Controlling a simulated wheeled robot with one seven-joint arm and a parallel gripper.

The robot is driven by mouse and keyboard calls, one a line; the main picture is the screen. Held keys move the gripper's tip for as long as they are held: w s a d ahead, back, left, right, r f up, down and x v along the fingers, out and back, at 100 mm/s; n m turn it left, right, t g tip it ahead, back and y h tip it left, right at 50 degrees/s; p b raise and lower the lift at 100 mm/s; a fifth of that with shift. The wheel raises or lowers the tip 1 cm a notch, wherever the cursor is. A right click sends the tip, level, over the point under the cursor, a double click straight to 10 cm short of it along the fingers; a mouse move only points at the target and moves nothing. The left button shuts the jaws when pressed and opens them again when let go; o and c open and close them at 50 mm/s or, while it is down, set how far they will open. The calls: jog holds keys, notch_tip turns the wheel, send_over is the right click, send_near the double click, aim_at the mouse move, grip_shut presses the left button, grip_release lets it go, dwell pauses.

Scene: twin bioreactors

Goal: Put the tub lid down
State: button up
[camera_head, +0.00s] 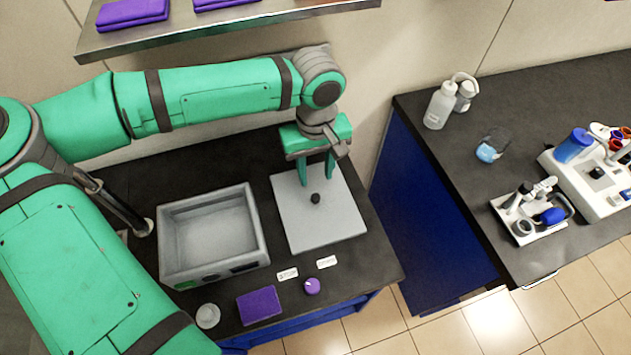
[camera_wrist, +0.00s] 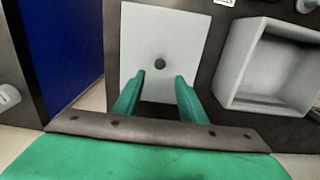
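The tub lid (camera_head: 322,222) is a flat light-grey square plate with a small black knob (camera_head: 316,198) in its middle. It appears to lie flat on the dark bench, just right of the open tub. The lid also shows in the wrist view (camera_wrist: 185,30), with its knob (camera_wrist: 160,64) facing up. My gripper (camera_head: 316,178) points down over the lid, behind the knob in the head view. Its green fingers are apart with nothing between them, as the wrist view (camera_wrist: 159,80) shows. The grey tub (camera_head: 240,262) is uncovered and looks empty.
A purple block (camera_head: 259,306), a round purple item (camera_head: 312,286), small white labels (camera_head: 326,262) and a clear cup (camera_head: 208,316) lie along the front edge. A shelf (camera_head: 240,18) hangs above. A second bench (camera_head: 470,170) with bottles and instruments stands right, across a gap.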

notch_tip(320, 180, up, 2)
jog(key=shift+r, duration=0.1)
dwell(0.7)
